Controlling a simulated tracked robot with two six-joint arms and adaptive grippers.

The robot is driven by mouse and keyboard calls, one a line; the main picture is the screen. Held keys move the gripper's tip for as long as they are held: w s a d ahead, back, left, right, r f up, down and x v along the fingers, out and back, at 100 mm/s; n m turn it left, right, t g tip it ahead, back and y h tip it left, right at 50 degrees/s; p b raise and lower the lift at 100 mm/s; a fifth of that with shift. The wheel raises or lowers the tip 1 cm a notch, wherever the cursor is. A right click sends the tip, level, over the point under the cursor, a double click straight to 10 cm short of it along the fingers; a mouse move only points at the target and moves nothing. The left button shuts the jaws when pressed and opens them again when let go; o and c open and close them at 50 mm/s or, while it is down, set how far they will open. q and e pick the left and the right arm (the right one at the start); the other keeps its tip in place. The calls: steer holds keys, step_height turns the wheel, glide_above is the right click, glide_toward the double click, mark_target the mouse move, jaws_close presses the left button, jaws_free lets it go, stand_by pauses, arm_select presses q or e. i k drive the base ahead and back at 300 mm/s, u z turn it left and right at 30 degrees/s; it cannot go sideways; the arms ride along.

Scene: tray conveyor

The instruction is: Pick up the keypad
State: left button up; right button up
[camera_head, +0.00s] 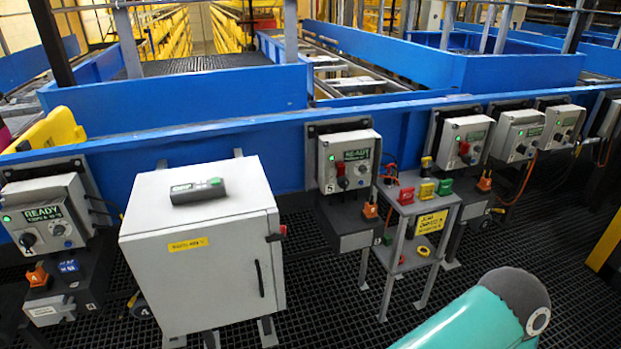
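A small dark grey handheld device with a green label or screen, which looks like the keypad (197,190), lies on top of the light grey cabinet (205,262) at centre left. Its keys cannot be made out at this size. Nothing touches it from above. Neither of my grippers shows in the head view. Only a teal link of one of my arms shows at the bottom right, well apart from the device.
Grey control boxes line the blue conveyor rail (240,142), one left of the cabinet (46,212), one to its right (348,162), several farther right. A small grey stand (412,206) holds red, yellow and green items. Dark floor grating (325,300) is open in front.

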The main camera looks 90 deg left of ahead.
mark_target(198, 191)
steer(key=z, duration=1.1)
steer(key=i, duration=0.2)
steer(key=u, duration=3.35)
steer(key=i, duration=0.1)
steer(key=u, duration=1.15)
steer(key=k, duration=0.4)
steer(key=u, duration=0.3)
steer(key=i, duration=1.4)
steer(key=z, duration=0.35)
steer(key=k, duration=0.2)
steer(key=u, duration=0.15)
